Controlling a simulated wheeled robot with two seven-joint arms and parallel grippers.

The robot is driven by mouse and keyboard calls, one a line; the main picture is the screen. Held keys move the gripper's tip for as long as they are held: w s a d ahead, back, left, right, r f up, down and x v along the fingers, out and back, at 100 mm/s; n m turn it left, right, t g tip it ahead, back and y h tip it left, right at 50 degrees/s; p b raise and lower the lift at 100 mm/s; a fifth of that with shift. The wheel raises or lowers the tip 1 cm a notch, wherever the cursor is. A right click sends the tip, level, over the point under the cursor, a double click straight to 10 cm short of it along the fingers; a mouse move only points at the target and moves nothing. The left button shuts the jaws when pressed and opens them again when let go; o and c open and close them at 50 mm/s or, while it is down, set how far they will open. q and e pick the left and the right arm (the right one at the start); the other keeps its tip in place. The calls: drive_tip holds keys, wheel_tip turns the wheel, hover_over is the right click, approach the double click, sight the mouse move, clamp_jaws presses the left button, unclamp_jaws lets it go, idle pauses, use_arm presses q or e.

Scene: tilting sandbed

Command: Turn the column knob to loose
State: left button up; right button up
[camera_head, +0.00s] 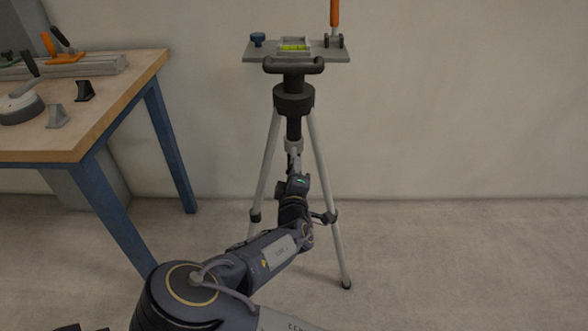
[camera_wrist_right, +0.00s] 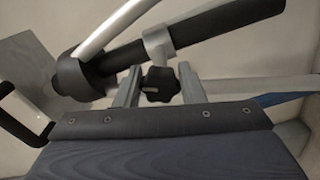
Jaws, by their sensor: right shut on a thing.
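A tripod (camera_head: 274,150) stands on the floor, its black column (camera_wrist_right: 215,32) slanting across the right wrist view. The column knob (camera_wrist_right: 160,84) is a black lobed knob on a pale grey collar (camera_wrist_right: 157,44) around the column. My right gripper (camera_wrist_right: 160,88) has one finger on each side of the knob and is shut on it. In the head view my right gripper (camera_head: 294,163) is just below the tripod's hub, between the legs, and the knob cannot be made out there. The turn marking on the knob is too small to read. My left gripper is not in view.
A workbench (camera_head: 105,128) with tools stands at the left. Floor right of the tripod is clear.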

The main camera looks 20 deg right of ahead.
drive_tip(key=n, duration=0.5)
drive_tip(key=shift+n, duration=0.3)
idle(0.4)
drive_tip(key=o, duration=1)
drive_tip(key=shift+c, duration=0.2)
drive_tip(key=shift+s, duration=0.1)
drive_tip(key=v, duration=0.7)
drive_tip(key=shift+s, duration=0.35)
drive_tip(key=shift+a, duration=0.1)
